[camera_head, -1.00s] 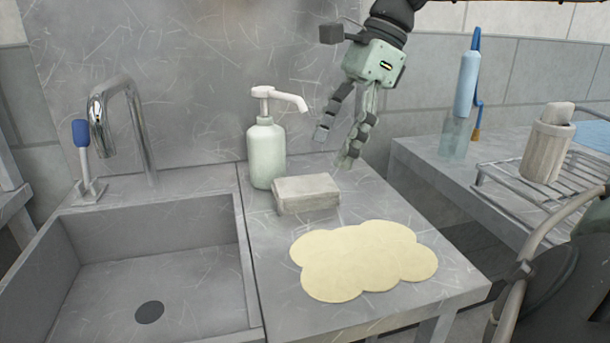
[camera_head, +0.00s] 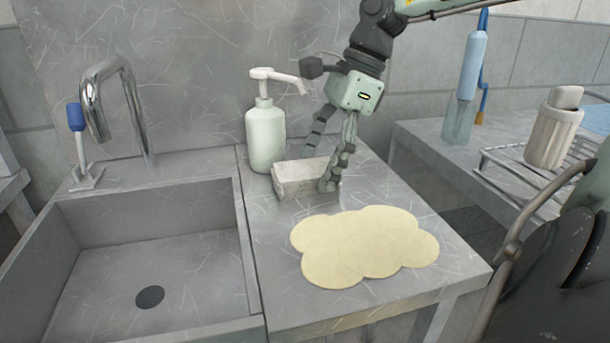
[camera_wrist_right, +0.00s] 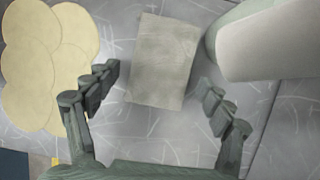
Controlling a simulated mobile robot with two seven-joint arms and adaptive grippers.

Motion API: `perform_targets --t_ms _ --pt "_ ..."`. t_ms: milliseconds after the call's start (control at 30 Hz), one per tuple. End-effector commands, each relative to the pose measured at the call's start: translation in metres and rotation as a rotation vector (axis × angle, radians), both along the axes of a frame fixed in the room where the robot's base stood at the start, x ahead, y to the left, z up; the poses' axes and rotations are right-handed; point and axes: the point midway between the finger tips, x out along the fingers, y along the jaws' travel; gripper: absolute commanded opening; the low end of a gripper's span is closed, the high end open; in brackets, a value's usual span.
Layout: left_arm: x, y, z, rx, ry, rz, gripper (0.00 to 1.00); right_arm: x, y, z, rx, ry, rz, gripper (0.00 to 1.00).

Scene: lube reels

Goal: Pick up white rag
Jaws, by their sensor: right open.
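The white rag (camera_head: 298,179) looks like a pale grey-white folded block, lying on the metal counter (camera_head: 420,285) in front of the soap bottle. It also shows in the right wrist view (camera_wrist_right: 163,60), between and just beyond the fingertips. My right gripper (camera_head: 320,166) is open and low over the rag's right end, one finger on the near side and the other partly hidden behind it. In the right wrist view, the gripper (camera_wrist_right: 156,80) has a gap on each side of the rag. My left gripper is not in view.
A pump soap bottle (camera_head: 266,138) stands close behind the rag, its nozzle near my right gripper. A cream cloud-shaped cloth (camera_head: 365,245) lies flat in front. A sink (camera_head: 140,270) with a faucet (camera_head: 120,95) is left. A wire rack (camera_head: 500,165) with a cup (camera_head: 553,135) is right.

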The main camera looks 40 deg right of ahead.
Motion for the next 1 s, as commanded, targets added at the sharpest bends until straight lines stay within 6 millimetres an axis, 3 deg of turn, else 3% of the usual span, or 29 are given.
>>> perform_targets --t_ms 67,500,867,1000 --pt "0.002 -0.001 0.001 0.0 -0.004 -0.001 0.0 0.0 0.0 0.0 0.0 0.0 0.0 0.8" --pt "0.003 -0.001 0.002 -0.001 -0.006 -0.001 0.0 0.0 0.0 0.001 0.0 -0.001 0.0 0.28" --pt "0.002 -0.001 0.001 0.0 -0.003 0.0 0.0 -0.002 0.001 0.005 0.001 -0.003 -0.001 0.28" --pt "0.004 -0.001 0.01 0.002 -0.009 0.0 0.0 -0.003 0.002 0.022 0.0 -0.005 -0.001 0.28"
